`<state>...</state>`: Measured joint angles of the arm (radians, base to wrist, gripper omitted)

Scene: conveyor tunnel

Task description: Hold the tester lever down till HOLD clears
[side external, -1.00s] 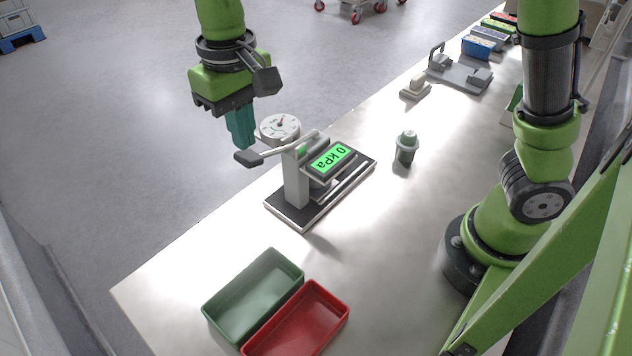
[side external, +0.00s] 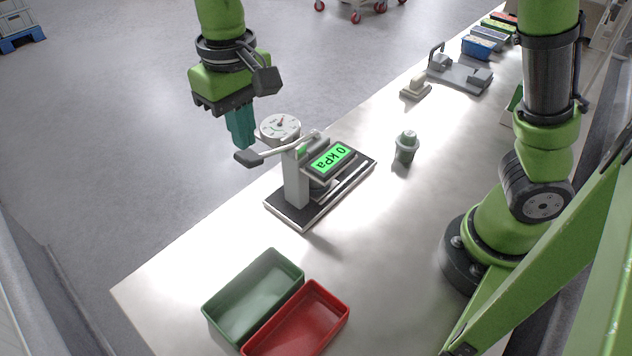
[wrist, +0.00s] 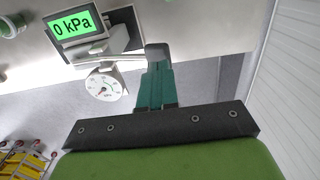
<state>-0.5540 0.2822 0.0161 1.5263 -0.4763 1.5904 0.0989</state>
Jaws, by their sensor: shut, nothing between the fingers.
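The tester (side external: 297,185) stands on the table on a dark base, with a round dial gauge (side external: 279,127) and a green-lit display (side external: 330,157) that reads "0 kPa". The display (wrist: 76,25) reads the same in the wrist view. The tester's lever (side external: 275,152) reaches out to the left and ends in a dark handle (side external: 248,158). My gripper (side external: 243,143) is shut and empty, its teal fingers pointing down close above the handle. In the wrist view, the fingertips (wrist: 157,70) overlap the handle end (wrist: 158,54); I cannot tell whether they touch. No HOLD text shows.
A green tray (side external: 253,296) and a red tray (side external: 297,322) sit at the table's near end. A grey-green capped part (side external: 406,147) stands right of the tester. A grey fixture (side external: 460,73) and a blue bin (side external: 478,46) are farther back.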

